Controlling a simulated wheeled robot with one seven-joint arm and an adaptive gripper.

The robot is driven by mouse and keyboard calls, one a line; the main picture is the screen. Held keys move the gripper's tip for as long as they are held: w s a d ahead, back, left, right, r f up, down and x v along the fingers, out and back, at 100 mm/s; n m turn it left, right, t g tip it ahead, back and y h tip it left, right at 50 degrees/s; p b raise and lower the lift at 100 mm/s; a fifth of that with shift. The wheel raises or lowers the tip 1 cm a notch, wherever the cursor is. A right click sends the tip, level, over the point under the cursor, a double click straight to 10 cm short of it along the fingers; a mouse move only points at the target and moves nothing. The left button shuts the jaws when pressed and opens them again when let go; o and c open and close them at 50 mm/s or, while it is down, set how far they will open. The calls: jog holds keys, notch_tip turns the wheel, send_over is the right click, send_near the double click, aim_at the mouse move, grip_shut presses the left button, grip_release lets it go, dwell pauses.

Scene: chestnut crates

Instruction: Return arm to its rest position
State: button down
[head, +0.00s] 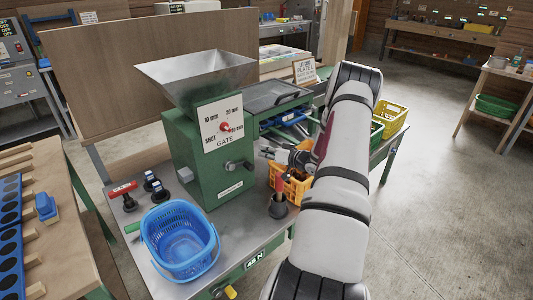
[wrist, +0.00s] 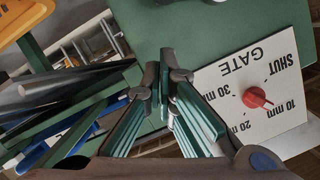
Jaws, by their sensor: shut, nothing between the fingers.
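My arm reaches up across the right half of the head view, with its grey and white links in front of the bench. My gripper (head: 267,153) is beside the right side of the green machine, above an orange crate (head: 294,190). In the wrist view my gripper (wrist: 164,78) has its fingers together with nothing between them. The machine's white gate dial (wrist: 255,92) with its red knob is close by and looks upside down there. The arm hides part of the bench and crates behind it.
The green machine (head: 185,150) carries a metal hopper (head: 196,73). A yellow crate (head: 390,116) is behind the arm. Open floor (head: 450,200) lies to the right.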

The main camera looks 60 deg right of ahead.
jog(key=v, duration=0.8)
jog(key=shift+a, duration=0.15)
jog(key=shift+w+r, duration=0.1)
jog(key=w+a+r+n+g+h+p, duration=0.2)
jog(key=w+a+r+g, duration=0.2)
jog(key=w+r, duration=0.7)
jog(key=s+a+r+n+g+h, duration=0.1)
jog(key=s+a+r+g+h, duration=0.15)
jog(key=a+r, duration=1.25)
jog(key=s+a+r+g+y+p, duration=0.1)
jog(key=s+a+r, duration=0.1)
jog(key=s+a, duration=0.25)
jog(key=s+a+r+n, duration=0.1)
jog(key=s+a+r, duration=0.15)
jog(key=a, duration=0.35)
jog(key=s+a+r+g+y+p, duration=0.1)
jog(key=s+a+r, duration=0.1)
jog(key=s+a, duration=0.3)
jog(key=s+a+f+n+g+y, duration=0.1)
jog(key=s+a+y, duration=0.3)
jog(key=s+a, duration=1.1)
jog(key=shift+n+g+p, duration=0.3)
jog(key=shift+n+g, duration=0.45)
jog(key=shift+n, duration=0.15)
